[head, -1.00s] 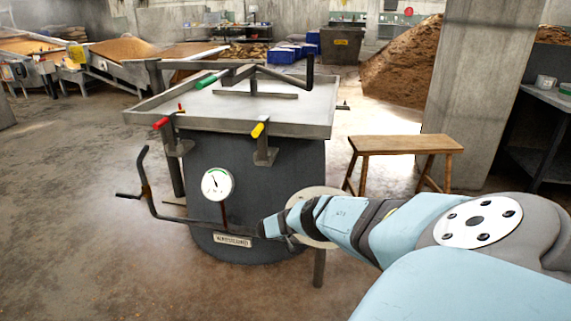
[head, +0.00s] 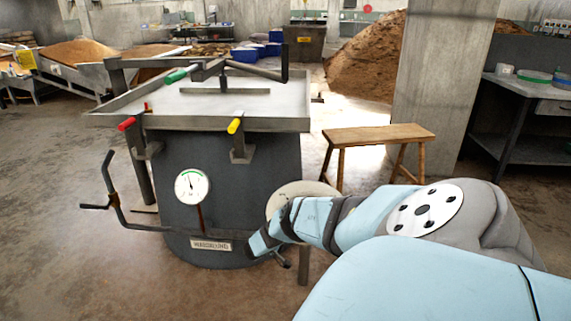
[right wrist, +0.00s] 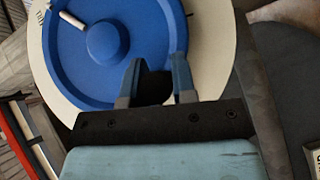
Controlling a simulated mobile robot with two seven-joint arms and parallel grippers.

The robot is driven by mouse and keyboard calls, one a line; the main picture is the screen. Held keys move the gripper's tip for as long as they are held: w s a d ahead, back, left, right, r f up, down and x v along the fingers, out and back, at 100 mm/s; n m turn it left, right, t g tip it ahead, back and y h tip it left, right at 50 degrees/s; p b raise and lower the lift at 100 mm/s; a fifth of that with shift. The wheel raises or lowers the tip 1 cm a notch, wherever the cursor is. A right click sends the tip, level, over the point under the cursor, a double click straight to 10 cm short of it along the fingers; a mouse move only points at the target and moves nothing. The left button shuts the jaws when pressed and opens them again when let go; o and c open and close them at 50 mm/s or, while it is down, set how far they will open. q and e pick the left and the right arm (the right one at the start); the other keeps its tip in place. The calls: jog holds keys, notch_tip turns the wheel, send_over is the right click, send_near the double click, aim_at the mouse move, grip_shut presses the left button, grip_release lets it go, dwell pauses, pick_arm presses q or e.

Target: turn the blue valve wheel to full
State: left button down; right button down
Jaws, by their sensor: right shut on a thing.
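The blue valve wheel (right wrist: 150,30) fills the upper part of the right wrist view, with a raised round hub and a small white pointer bar. A cream dial disc (right wrist: 215,55) with partly cut-off lettering lies behind it. My right gripper (right wrist: 157,68) is shut on the wheel's rim at its lower right. In the head view, my right gripper (head: 260,243) is low in front of the dark drum (head: 240,170), and my arm hides the wheel. The cream disc (head: 290,192) shows above my wrist. My left gripper is not in view.
A round white gauge (head: 192,186) with a green arc is on the drum. A bent crank (head: 115,190) sticks out at left. Red (head: 127,124) and yellow (head: 234,126) handles hang below the tray edge. A wooden bench (head: 375,137) stands behind my arm.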

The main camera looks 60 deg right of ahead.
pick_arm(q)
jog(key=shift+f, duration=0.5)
pick_arm(e)
jog(key=shift+s+f, duration=0.45)
jog(key=shift+f, duration=0.15)
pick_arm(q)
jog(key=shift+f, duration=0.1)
pick_arm(e)
jog(key=shift+f, duration=0.1)
jog(key=c, duration=0.9)
grip_release()
jog(key=shift+w+a+r, duration=0.2)
jog(key=shift+a, duration=0.15)
pick_arm(q)
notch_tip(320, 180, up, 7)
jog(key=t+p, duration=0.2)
jog(key=p, duration=0.2)
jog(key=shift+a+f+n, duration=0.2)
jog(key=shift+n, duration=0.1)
pick_arm(e)
jog(key=shift+v, duration=6.45)
